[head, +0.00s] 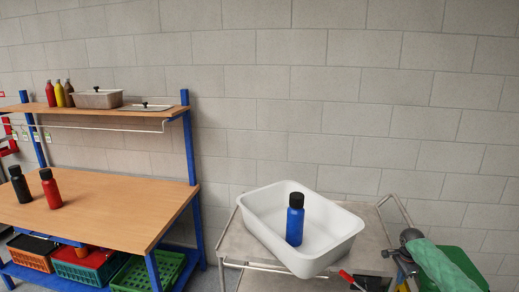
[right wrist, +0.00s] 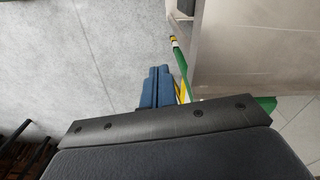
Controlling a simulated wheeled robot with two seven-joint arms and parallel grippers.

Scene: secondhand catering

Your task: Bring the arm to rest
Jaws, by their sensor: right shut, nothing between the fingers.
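My right gripper (right wrist: 158,72) shows in the right wrist view as two blue fingers held together with nothing between them. It is over grey floor, left of a pale metal panel. A green bar with a yellow part and a dark tip lies just right of and behind the fingers; I cannot tell whether it touches them. In the head view I cannot make out the right fingers clearly among the dark and green shapes at the bottom right. My left gripper is not in view.
A metal cart (head: 233,243) carries a white tub (head: 262,222) with an upright blue bottle (head: 295,222) inside. A wooden workbench (head: 110,205) at left holds a red bottle (head: 50,190) and a black bottle (head: 21,187). Crates, including a green one (head: 140,277), sit below.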

